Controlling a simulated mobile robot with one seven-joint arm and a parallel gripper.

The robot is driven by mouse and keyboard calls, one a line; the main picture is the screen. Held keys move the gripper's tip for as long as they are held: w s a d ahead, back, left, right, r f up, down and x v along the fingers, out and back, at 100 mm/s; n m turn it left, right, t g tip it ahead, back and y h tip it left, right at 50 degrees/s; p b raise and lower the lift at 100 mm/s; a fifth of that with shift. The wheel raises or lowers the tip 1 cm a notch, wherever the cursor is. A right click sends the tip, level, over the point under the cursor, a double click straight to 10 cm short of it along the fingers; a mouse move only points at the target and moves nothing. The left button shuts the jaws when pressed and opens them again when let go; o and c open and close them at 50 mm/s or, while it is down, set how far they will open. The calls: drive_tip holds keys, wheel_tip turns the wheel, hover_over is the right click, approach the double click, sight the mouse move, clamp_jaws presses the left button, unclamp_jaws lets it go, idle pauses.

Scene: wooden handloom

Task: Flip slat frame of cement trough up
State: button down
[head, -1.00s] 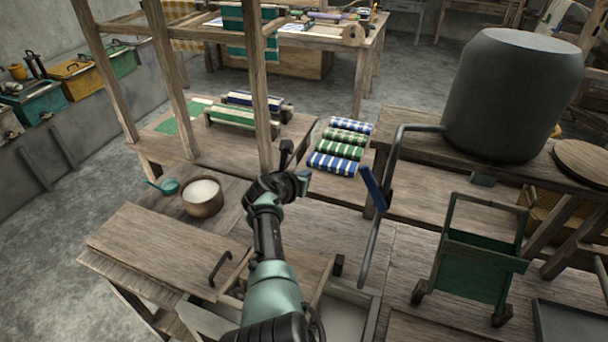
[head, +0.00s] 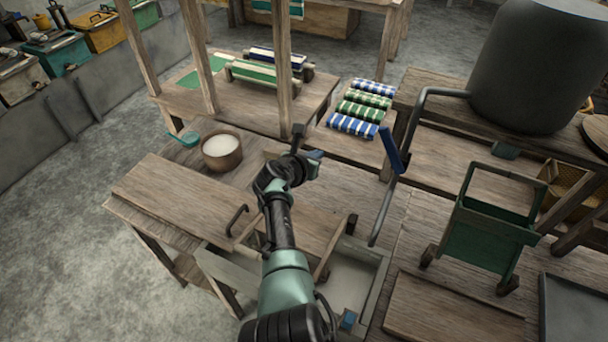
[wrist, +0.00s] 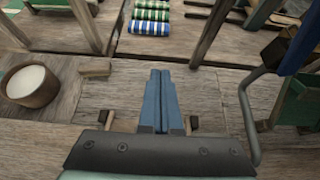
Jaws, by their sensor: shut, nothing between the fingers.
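The grey cement trough (head: 375,300) is at the lower middle of the head view, partly hidden behind my arm. A wooden panel with dark-tipped side rails (head: 328,240), which looks like the slat frame, lies over its left part; my arm covers much of it. A small blue piece (head: 348,320) shows at the trough's near side. My gripper (head: 314,156) is beyond the trough, over the wooden platform. In the wrist view its blue fingers (wrist: 161,78) are together and empty, with bare boards beneath. Dark-tipped wooden ends show on both sides near the wrist.
A wooden lid with a dark handle (head: 236,220) is left of the trough. A bowl of white stuff (head: 222,152) stands beyond it. A bent metal lever with a blue grip (head: 391,150) rises on the right. A green cart (head: 487,235) stands further right.

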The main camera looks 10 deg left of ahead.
drive_tip(key=s+a+f+p, duration=0.1)
drive_tip(key=s+a, duration=0.1)
drive_tip(key=s, duration=0.5)
drive_tip(key=shift+a+f, duration=0.2)
drive_tip(key=shift+f, duration=0.15)
